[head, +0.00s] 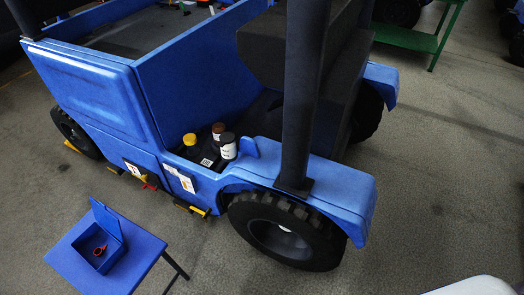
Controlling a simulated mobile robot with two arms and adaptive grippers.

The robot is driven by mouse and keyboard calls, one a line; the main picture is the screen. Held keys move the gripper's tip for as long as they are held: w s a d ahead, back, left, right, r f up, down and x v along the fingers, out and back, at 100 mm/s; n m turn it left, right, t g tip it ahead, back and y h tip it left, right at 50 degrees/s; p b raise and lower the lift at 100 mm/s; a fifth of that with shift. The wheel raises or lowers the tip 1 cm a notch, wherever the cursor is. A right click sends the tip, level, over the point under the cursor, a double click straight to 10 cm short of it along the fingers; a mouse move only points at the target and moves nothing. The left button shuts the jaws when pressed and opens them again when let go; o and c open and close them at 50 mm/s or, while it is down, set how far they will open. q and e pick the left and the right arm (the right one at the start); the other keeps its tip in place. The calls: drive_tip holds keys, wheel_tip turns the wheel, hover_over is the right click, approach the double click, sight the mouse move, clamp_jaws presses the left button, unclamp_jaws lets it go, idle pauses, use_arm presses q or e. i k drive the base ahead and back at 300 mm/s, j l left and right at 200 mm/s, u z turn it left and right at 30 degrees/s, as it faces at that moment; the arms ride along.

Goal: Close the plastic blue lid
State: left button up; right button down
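The blue plastic lid (107,220) stands raised at the back edge of a small blue box (84,256), so the box is open. A small red object (100,249) lies inside the box. The box sits on a small blue table (132,273) at the lower left of the head view. Neither of my grippers is in view.
A large blue vehicle (97,97) with black wheels (285,234) stands just behind the table. A green metal frame (407,38) is at the top right. Grey floor (445,180) is clear at the right.

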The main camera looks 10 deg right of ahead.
sight(112, 224)
drive_tip(key=u, duration=0.4)
drive_tip(key=i+u, duration=0.15)
drive_tip(key=u, duration=0.7)
drive_tip(key=i+l+u, duration=0.1)
drive_tip(key=u, duration=0.3)
